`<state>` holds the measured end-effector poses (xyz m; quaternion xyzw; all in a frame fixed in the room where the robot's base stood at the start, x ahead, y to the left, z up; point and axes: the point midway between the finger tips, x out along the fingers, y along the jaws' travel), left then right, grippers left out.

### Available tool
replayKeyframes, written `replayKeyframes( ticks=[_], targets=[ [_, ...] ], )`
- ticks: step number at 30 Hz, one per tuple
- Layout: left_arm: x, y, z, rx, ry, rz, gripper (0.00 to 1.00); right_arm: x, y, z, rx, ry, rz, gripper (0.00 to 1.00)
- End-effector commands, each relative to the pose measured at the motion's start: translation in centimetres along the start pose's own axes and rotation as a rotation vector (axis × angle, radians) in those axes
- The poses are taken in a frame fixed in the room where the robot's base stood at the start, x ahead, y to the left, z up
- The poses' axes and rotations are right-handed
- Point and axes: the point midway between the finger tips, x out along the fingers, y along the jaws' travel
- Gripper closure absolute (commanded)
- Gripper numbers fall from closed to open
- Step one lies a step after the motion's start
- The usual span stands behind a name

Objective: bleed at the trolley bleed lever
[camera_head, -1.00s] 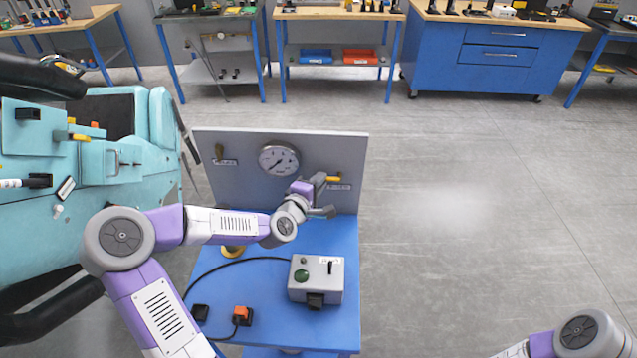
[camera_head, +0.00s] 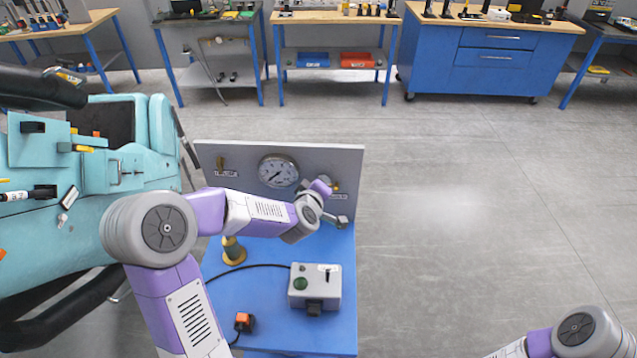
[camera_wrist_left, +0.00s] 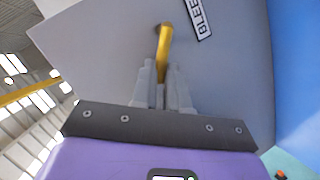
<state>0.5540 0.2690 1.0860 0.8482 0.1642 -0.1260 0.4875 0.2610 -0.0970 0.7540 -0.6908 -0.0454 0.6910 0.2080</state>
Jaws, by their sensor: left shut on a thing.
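The yellow bleed lever (camera_wrist_left: 164,42) is on the upright grey panel (camera_head: 230,205) of the blue trolley (camera_head: 275,320). In the left wrist view a label reading "BLEE..." (camera_wrist_left: 198,18) is beside its upper end. My left gripper (camera_wrist_left: 161,78) is shut on the lever's lower part, with a finger on each side. In the head view my left gripper (camera_head: 328,192) is at the right side of the panel, and its wrist hides most of the lever. My right gripper is out of view; only part of that arm shows at the lower right.
A grey control box (camera_head: 315,288) and an orange-black plug (camera_head: 243,321) are on the trolley top. A teal machine (camera_head: 130,170) stands left; the floor to the right is clear.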

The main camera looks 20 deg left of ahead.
Motion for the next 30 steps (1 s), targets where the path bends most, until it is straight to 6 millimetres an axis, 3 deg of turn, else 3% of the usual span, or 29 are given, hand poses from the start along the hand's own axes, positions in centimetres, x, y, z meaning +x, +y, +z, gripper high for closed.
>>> replayKeyframes(
  ticks=[1, 15, 30],
  targets=[
    [-0.2, 1.0, 0.0, 0.043, 0.006, -0.012, 1.00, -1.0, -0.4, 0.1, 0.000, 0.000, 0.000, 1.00],
    [-0.3, 3.2, 1.0, 0.451, 0.094, -0.181, 1.00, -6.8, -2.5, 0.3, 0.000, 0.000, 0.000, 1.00],
    [0.1, 4.2, 2.4, 0.776, 0.167, -0.318, 1.00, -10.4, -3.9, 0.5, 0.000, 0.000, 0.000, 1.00]
  ],
)
